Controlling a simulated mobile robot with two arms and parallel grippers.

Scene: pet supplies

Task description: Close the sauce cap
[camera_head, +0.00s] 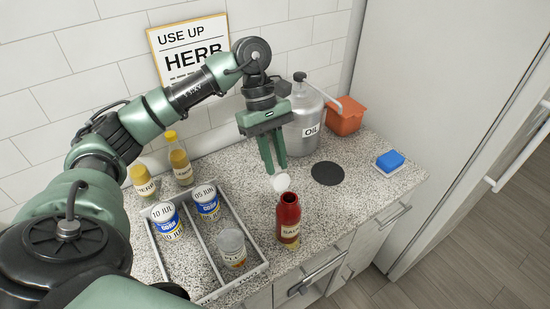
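The red sauce bottle (289,225) stands upright near the counter's front edge, with its dark mouth uncovered on top. A round white cap (280,183) is tilted just above and left of the mouth. I cannot tell whether it is joined to the bottle. My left gripper (276,170) points down from above, its two green fingers a little apart with a narrow gap between them. Its fingertips are right at or just above the cap; I cannot tell whether they touch it. The fingers do not visibly clasp the cap. My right gripper is not in view.
A grey divided tray (208,258) left of the bottle holds two dated cans (168,222) (207,203) and a clear-topped cup (232,249). Behind are an oil can (305,125), two yellow-capped bottles (143,182) (180,162), and an orange container (345,116). A black disc (327,174) and blue sponge (390,160) lie right.

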